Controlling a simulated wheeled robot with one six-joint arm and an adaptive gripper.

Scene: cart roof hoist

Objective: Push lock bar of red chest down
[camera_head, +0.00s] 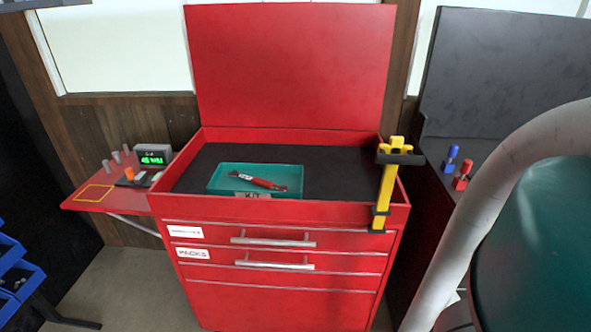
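The red chest (290,209) stands in the middle with its lid (290,65) raised upright at the back. The yellow lock bar (386,185) stands upright at the chest's front right corner. A black crosspiece (401,158) sits near its top, and the bar's upper part rises above the chest rim. Its lower end passes a black bracket on the front face. My gripper is not recognisable in this view.
A teal tray (226,188) holding a red-handled tool (259,182) lies in the chest's open top. A red side shelf (85,203) with small items is at left. A grey curved tube (470,205) and teal shape (540,240) fill the right foreground.

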